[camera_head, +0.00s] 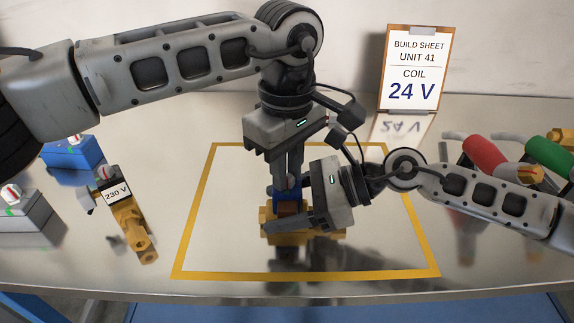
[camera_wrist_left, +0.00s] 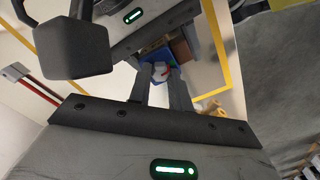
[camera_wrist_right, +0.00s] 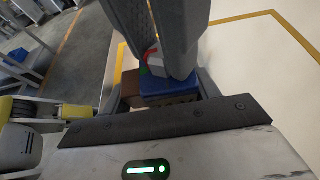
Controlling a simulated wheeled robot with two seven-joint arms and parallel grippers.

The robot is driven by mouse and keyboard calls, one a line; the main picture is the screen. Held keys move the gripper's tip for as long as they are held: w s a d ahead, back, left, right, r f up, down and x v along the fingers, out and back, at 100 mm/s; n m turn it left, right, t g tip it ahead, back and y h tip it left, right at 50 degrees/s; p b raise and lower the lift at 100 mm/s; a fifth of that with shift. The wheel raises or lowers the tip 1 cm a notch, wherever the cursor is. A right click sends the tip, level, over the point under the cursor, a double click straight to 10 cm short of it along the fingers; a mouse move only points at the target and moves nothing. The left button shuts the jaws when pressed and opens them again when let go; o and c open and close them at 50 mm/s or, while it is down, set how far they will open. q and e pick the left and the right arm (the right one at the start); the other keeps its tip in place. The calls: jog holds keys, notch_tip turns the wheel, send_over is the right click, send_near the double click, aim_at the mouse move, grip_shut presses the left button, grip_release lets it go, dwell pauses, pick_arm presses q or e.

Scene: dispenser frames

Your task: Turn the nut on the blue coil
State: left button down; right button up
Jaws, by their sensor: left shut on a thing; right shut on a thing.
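The blue coil (camera_head: 288,196) sits upright on a brass valve body (camera_head: 331,233) inside the yellow outline; a brown block is on its near side. On the coil's top is a pale nut (camera_wrist_left: 160,71) with a red mark; it also shows in the right wrist view (camera_wrist_right: 152,60). My left gripper (camera_head: 289,181) points straight down and is shut on the nut. My right gripper (camera_head: 284,212) reaches in from the right, low down, and is shut on the blue coil. Its near finger hides part of the coil and body in the head view.
A 230 V coil on a brass valve (camera_head: 130,225) lies left of the outline. A blue box (camera_head: 70,153) and a grey box (camera_head: 28,222) stand at the far left. Red (camera_head: 484,156) and green (camera_head: 546,150) cylinders are at right. A sign (camera_head: 411,70) reads COIL 24 V.

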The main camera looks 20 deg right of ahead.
dwell(0.3)
pick_arm(q)
jog(key=shift+r, duration=0.1)
jog(key=c, duration=1.3)
grip_release()
notch_tip(320, 180, up, 12)
